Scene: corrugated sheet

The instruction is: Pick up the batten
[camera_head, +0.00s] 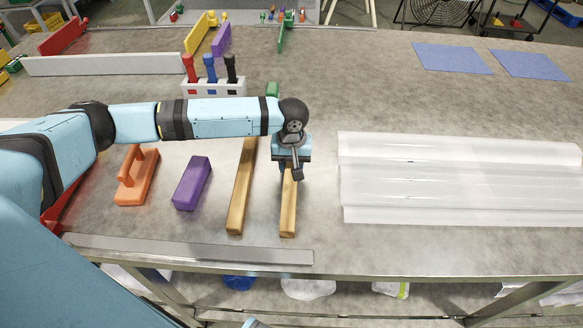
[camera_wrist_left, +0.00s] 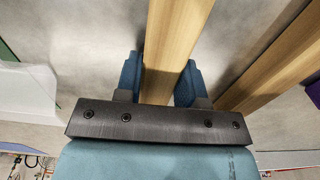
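Two light wooden battens lie side by side on the grey table in the head view: a left batten (camera_head: 241,190) and a right batten (camera_head: 288,212). My left gripper (camera_head: 291,175) points down over the far part of the right batten. In the left wrist view, the blue fingers of my left gripper (camera_wrist_left: 160,85) stand on both sides of this batten (camera_wrist_left: 176,35), close against it, and look shut on it. The left batten also shows in the wrist view (camera_wrist_left: 275,65), apart from the fingers. I see no clear gap under the held batten. My right gripper is not in view.
A purple block (camera_head: 192,183) and an orange float (camera_head: 136,177) lie left of the battens. A translucent corrugated sheet (camera_head: 440,180) lies to the right. A rack of screwdriver-like tools (camera_head: 212,87) stands behind my arm. A grey metal strip (camera_head: 190,250) lies along the front edge.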

